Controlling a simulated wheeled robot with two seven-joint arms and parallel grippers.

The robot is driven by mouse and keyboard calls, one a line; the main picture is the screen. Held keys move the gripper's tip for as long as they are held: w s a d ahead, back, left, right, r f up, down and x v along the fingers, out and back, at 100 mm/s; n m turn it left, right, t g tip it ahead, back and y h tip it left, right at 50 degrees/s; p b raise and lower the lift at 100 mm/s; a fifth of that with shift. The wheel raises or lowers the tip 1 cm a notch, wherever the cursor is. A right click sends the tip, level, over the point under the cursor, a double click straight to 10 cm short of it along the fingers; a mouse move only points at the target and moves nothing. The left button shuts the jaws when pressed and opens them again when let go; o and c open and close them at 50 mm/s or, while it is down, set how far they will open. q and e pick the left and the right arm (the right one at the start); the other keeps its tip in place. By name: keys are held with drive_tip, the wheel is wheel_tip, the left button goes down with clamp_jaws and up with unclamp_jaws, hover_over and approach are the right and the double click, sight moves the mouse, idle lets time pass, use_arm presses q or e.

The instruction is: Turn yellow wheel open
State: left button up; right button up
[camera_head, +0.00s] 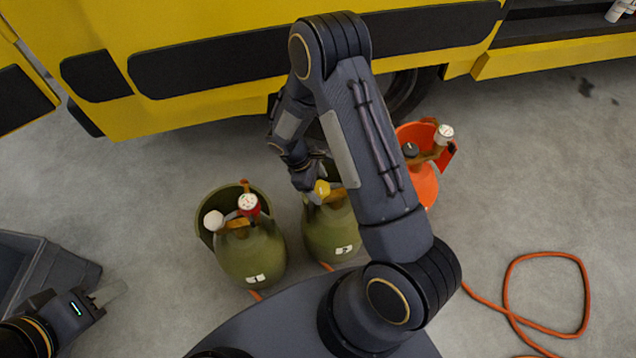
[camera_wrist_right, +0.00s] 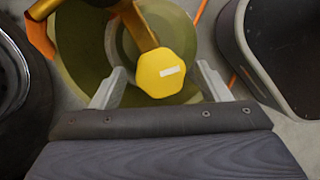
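The yellow wheel (camera_head: 322,188) sits on top of the right olive-green cylinder (camera_head: 330,232) in the head view. My right gripper (camera_wrist_right: 160,75) is open, with one finger on each side of the wheel and a visible gap at least on the left. The right arm hides part of this cylinder in the head view. My left gripper (camera_head: 107,292) is low at the left, away from the cylinders; its finger gap is unclear.
Another olive-green cylinder (camera_head: 252,258) with a red-and-white wheel (camera_head: 248,204) stands to the left. An orange container (camera_head: 424,183) stands to the right. An orange hose (camera_head: 510,270) lies on the floor. A yellow truck (camera_head: 170,30) is behind, and a grey crate (camera_head: 62,268) is at the left.

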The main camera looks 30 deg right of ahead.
drive_tip(key=p+v, duration=0.1)
drive_tip(key=v, duration=0.6)
drive_tip(key=shift+r+p, duration=0.3)
drive_tip(key=shift+r, duration=0.05)
drive_tip(key=shift+w+a, duration=0.1)
drive_tip(key=shift+a, duration=0.05)
drive_tip(key=s+d+r+m+t+y, duration=0.1)
drive_tip(key=s+r+m+t+y, duration=0.2)
drive_tip(key=r, duration=0.6)
drive_tip(key=s+d+r+m+y, duration=0.1)
drive_tip(key=s+r+m+y, duration=0.15)
drive_tip(key=s+r, duration=0.4)
drive_tip(key=s+a+r+m+t+y, duration=0.25)
drive_tip(key=s+r+m+t, duration=0.3)
drive_tip(key=s+r, duration=0.4)
wheel_tip(320, 180, up, 18)
drive_tip(key=p, duration=1.8)
drive_tip(key=shift+s+a+m+h+p, duration=0.3)
drive_tip(key=shift+s+a+m, duration=0.05)
drive_tip(key=shift+m, duration=0.05)
